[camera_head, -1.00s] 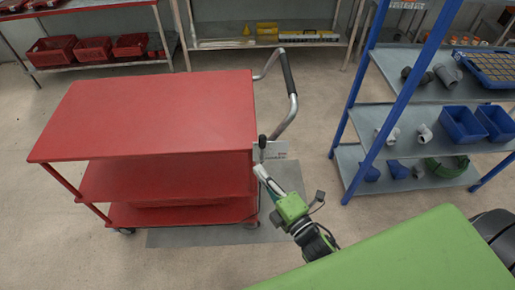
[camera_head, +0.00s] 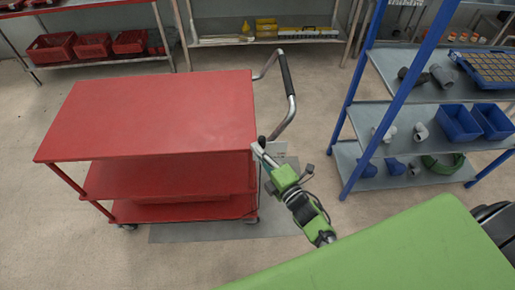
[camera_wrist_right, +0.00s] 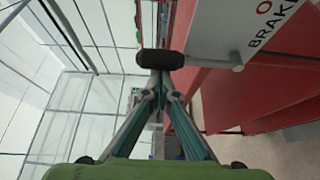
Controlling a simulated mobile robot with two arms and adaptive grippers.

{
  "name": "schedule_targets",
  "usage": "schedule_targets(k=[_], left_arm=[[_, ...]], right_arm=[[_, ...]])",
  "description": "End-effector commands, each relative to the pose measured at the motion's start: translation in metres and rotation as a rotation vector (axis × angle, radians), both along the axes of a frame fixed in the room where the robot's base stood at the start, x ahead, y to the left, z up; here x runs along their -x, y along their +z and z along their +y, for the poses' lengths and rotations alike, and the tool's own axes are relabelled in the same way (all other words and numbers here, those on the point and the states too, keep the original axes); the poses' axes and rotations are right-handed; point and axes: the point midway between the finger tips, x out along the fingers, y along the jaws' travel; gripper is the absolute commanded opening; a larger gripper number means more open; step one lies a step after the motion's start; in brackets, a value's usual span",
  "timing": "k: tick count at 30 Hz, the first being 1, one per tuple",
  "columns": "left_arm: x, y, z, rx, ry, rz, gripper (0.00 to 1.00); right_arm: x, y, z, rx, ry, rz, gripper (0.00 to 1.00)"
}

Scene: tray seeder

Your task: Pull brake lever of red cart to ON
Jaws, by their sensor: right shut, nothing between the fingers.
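The red cart (camera_head: 150,110) stands at the left, with three shelves and a grey push handle (camera_head: 287,75) with a black grip. The brake lever with its black knob (camera_head: 262,139) is at the cart's right end, beside a pale label plate (camera_head: 277,149). In the right wrist view the black knob (camera_wrist_right: 160,59) lies across the fingertips, and the plate (camera_wrist_right: 225,30) reads "BRAKE" with part of another word. My right gripper (camera_head: 258,148) is shut and empty, its tips right at the knob; contact cannot be told. It also shows in the wrist view (camera_wrist_right: 160,82). My left gripper is not in view.
A blue shelf rack (camera_head: 400,115) with pipe fittings and blue bins stands at the right. A rack with red crates (camera_head: 92,46) is at the back left. A grey mat (camera_head: 215,232) lies under the cart. Floor between cart and rack is clear.

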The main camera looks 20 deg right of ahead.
Motion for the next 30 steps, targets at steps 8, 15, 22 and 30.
schedule_targets(k=[8, 15, 22, 30], left_arm=[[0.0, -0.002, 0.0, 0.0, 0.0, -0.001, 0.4], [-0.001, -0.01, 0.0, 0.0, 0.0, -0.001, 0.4], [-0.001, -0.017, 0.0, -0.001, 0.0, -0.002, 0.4], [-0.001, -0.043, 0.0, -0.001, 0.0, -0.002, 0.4]], right_arm=[[0.0, -0.001, -0.001, -0.006, 0.0, -0.002, 0.0], [0.002, -0.001, -0.006, -0.058, 0.0, -0.016, 0.0], [0.003, -0.002, -0.011, -0.101, -0.001, -0.028, 0.0], [0.007, -0.006, -0.026, -0.248, -0.002, -0.072, 0.0]])
